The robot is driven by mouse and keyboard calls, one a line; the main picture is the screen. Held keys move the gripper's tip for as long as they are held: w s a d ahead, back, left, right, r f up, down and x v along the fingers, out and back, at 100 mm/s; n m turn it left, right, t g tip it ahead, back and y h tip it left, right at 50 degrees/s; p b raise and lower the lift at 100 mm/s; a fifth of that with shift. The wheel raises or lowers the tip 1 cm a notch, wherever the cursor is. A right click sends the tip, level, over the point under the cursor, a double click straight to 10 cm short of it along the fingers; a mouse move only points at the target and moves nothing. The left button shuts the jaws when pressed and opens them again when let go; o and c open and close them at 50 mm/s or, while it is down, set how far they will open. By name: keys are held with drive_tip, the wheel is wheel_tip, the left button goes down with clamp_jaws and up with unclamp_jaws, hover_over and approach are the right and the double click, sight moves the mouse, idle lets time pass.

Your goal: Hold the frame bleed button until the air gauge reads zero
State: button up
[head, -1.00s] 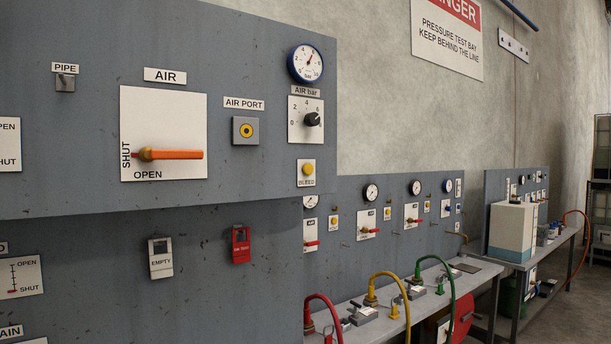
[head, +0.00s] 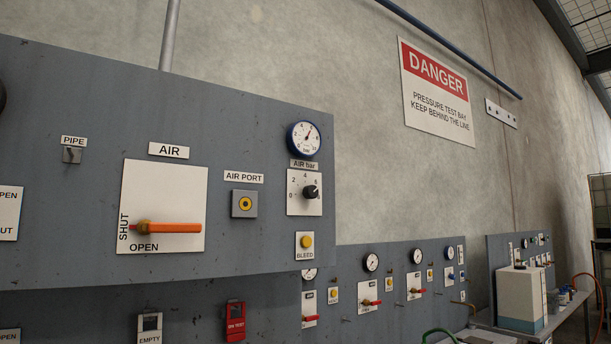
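The yellow bleed button (head: 306,241) sits on a white plate marked BLEED, low on the right of the grey panel (head: 80,110). Nothing touches it. The blue-rimmed air gauge (head: 305,139) is above it at the panel's top right. Its needle points up and to the right, away from the low end of the scale; the exact figure is too small to read. Between them is the black AIR bar knob (head: 310,192), turned to the right, near the 6. The orange AIR valve handle (head: 168,228) lies level. My gripper is not in view.
The yellow-ringed AIR PORT (head: 245,204) is left of the knob. A DANGER sign (head: 437,92) is on the wall.

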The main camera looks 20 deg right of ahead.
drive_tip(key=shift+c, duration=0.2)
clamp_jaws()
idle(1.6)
